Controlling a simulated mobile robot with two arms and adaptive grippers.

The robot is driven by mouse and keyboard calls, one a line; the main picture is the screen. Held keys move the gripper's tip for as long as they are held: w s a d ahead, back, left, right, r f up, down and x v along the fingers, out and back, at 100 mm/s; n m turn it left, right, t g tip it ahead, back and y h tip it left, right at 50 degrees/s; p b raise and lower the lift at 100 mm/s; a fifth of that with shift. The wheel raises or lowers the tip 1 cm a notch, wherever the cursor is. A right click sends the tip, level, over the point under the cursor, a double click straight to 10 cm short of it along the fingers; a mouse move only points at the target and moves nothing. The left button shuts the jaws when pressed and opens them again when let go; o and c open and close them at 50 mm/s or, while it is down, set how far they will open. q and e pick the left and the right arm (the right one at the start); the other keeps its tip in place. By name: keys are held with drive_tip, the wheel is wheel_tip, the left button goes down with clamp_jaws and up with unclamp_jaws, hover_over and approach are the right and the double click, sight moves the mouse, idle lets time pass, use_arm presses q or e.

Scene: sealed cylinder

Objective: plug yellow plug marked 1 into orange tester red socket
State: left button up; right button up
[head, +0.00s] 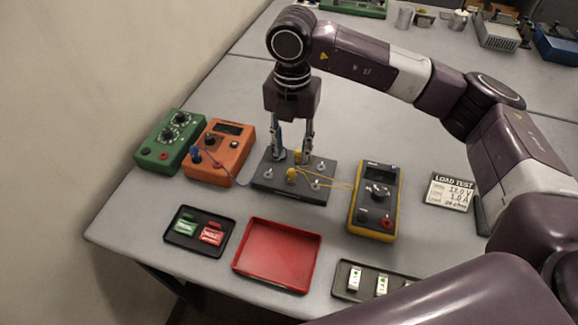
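The orange tester (232,163) stands at the left of the table. One yellow plug (298,156) is at the block's far part and another yellow plug (291,177) is nearer; both have yellow leads. Their number marks are too small to read. My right gripper (293,154) points down over the block, fingers apart on either side of the far yellow plug. Contact is unclear. My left gripper is not in view.
A green box with dials (157,153) touches or nearly touches the tester's left. A yellow-edged meter (365,215) stands right of the block, with yellow leads between. In front lie a black tray (173,236), an empty red tray (275,256) and another dark tray (341,289).

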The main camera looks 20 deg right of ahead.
sight(291, 170)
drive_tip(key=shift+s, duration=0.15)
drive_tip(key=shift+f+b, duration=0.35)
drive_tip(key=shift+f, duration=0.25)
drive_tip(key=shift+f+b, duration=0.5)
drive_tip(key=shift+f, duration=0.45)
wheel_tip(291, 170, down, 5)
drive_tip(key=b, duration=0.3)
drive_tip(key=shift+b, duration=0.3)
drive_tip(key=shift+f+b, duration=0.4)
drive_tip(key=shift+f, duration=0.1)
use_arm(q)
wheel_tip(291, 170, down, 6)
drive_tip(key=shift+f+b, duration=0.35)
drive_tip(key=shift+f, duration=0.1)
use_arm(e)
drive_tip(key=shift+c, duration=0.5)
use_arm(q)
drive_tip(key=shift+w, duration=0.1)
use_arm(e)
clamp_jaws()
